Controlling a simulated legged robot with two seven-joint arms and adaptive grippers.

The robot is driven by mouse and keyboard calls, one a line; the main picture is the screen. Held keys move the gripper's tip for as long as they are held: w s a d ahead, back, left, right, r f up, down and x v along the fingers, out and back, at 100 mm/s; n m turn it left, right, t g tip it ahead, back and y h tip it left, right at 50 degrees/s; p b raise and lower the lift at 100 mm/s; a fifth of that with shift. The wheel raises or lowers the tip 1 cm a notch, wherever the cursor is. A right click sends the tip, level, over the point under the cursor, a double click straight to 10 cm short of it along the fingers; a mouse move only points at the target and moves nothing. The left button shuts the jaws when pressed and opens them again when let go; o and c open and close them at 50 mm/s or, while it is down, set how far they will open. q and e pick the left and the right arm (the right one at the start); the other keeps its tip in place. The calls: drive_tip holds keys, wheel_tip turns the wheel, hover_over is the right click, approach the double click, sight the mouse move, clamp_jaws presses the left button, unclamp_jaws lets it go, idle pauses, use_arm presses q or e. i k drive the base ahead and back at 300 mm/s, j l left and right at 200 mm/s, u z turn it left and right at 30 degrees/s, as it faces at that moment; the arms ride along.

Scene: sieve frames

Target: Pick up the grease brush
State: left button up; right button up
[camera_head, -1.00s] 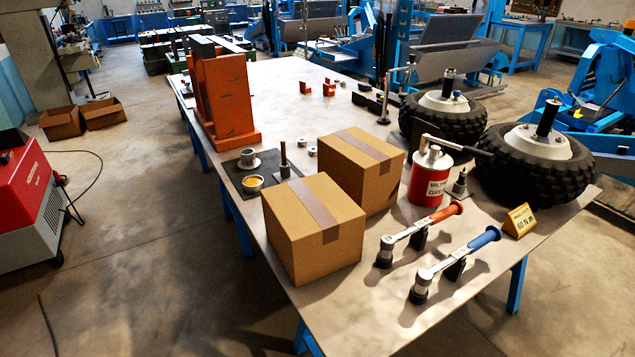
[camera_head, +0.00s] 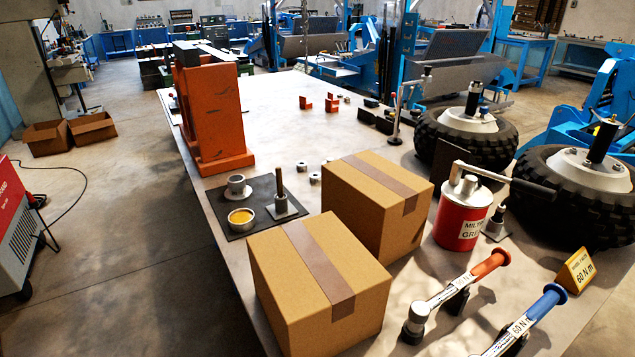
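On a dark mat (camera_head: 223,192) on the table lie the things nearest to a grease brush. A dark upright stick (camera_head: 279,183) stands in a small grey block; it may be the grease brush, but no bristles can be made out. Beside it are a round dish with yellow-orange contents (camera_head: 241,218) and a small grey cup (camera_head: 237,185) on a pale round base. Neither of my grippers is in view.
Two cardboard boxes (camera_head: 318,285) (camera_head: 377,205) stand in front and right of the mat. An orange metal stand (camera_head: 215,115) is behind it. A red grease can (camera_head: 460,215), two torque wrenches (camera_head: 458,292) (camera_head: 525,325) and two wheels (camera_head: 475,140) (camera_head: 575,190) fill the right side.

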sight(279, 173)
drive_tip(key=j+z, duration=0.15)
drive_tip(key=z, duration=0.4)
drive_tip(key=j+z, duration=0.2)
drive_tip(key=j, duration=0.3)
drive_tip(key=j+z, duration=0.2)
drive_tip(key=j, duration=0.35)
drive_tip(key=j+z, duration=0.25)
drive_tip(key=j, duration=0.25)
drive_tip(key=k+j+z, duration=0.2)
drive_tip(key=j, duration=0.25)
drive_tip(key=k+j, duration=0.1)
drive_tip(key=j, duration=0.35)
drive_tip(key=k+j, duration=0.1)
drive_tip(key=j, duration=0.35)
drive_tip(key=k+j, duration=0.1)
drive_tip(key=j, duration=0.3)
drive_tip(key=k+j, duration=0.1)
drive_tip(key=j, duration=0.35)
drive_tip(key=k+j+z, duration=0.1)
drive_tip(key=j, duration=0.35)
drive_tip(key=k+j, duration=0.1)
drive_tip(key=j, duration=0.3)
